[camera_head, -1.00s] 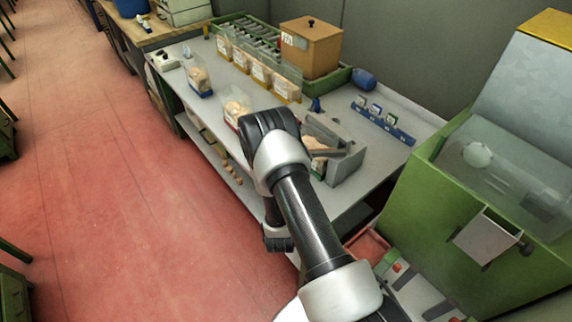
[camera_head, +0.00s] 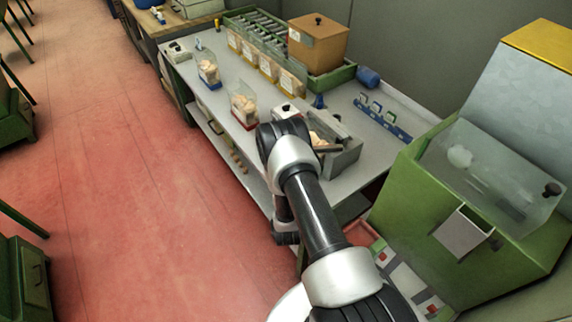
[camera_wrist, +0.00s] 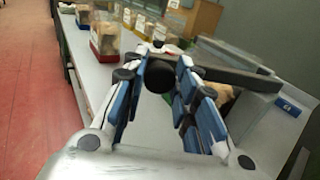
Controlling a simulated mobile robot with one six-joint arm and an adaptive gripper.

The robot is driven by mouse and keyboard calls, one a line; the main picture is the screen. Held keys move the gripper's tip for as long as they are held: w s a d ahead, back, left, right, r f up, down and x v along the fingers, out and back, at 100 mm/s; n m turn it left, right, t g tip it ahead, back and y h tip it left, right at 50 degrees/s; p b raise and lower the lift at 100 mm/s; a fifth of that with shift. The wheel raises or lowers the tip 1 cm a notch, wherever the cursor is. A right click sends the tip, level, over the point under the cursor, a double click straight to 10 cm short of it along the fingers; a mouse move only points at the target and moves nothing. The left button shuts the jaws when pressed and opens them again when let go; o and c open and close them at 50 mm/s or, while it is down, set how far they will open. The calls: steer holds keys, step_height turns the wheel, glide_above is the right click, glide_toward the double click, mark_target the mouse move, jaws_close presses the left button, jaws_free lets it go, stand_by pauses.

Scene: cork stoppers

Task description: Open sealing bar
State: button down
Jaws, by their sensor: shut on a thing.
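The sealing bar (camera_wrist: 235,77) is a dark bar that runs along the top of a grey sealer (camera_wrist: 268,118) on the table. Its black round knob (camera_wrist: 159,74) is at the bar's left end in the wrist view. My gripper (camera_wrist: 163,68) is shut on this knob, with its blue-padded fingers on both sides. In the head view the bar (camera_head: 329,149) shows above the grey sealer (camera_head: 345,162), with a bag of corks (camera_head: 319,139) beside it. My arm hides the gripper and knob there. I cannot tell exactly how far the bar is raised.
Cork-filled bags (camera_head: 244,109) stand on the table (camera_head: 222,97) left of the sealer. A green tray (camera_head: 342,75) with a brown box (camera_head: 318,45) is behind. A blue rack (camera_head: 383,122) lies to the right. A green machine (camera_head: 420,215) stands close on the right. Red floor is free at left.

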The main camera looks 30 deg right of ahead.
steer(key=c, duration=1.3)
jaws_free()
steer(key=shift+s+a, duration=0.1)
steer(key=v, duration=0.7)
steer(key=shift+s, duration=0.15)
